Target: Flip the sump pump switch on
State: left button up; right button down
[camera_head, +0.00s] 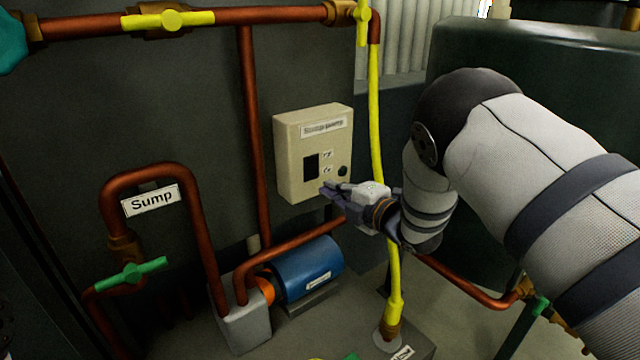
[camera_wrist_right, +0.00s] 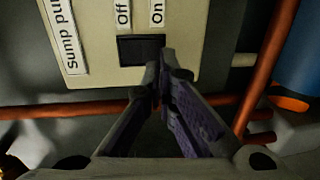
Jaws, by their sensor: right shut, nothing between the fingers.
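The beige sump pump box (camera_head: 292,130) hangs on the dark wall, with its name label across the top. Its black switch (camera_head: 311,166) sits on the left of the front face, beside small Off and On labels, Off above On. In the right wrist view the switch (camera_wrist_right: 132,50) is a dark rectangle; which way it is set I cannot tell. My right gripper (camera_head: 325,188) is shut and empty at the box's lower front. In the wrist view its fingertips (camera_wrist_right: 162,62) are by the On end of the switch, partly covering it; contact is unclear. My left gripper is not in view.
A dark round knob (camera_head: 343,171) is on the box's right side. A yellow pipe (camera_head: 375,110) runs down just right of the box, and a copper pipe (camera_head: 251,120) to its left. A blue pump motor (camera_head: 308,268) sits below. A Sump-labelled copper pipe (camera_head: 150,172) stands at left.

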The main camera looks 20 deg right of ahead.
aim_at(313, 178)
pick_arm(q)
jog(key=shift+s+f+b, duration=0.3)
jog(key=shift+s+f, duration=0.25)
pick_arm(e)
jog(key=x, duration=0.4)
jog(key=shift+w+a, duration=0.1)
jog(key=shift+w, duration=0.15)
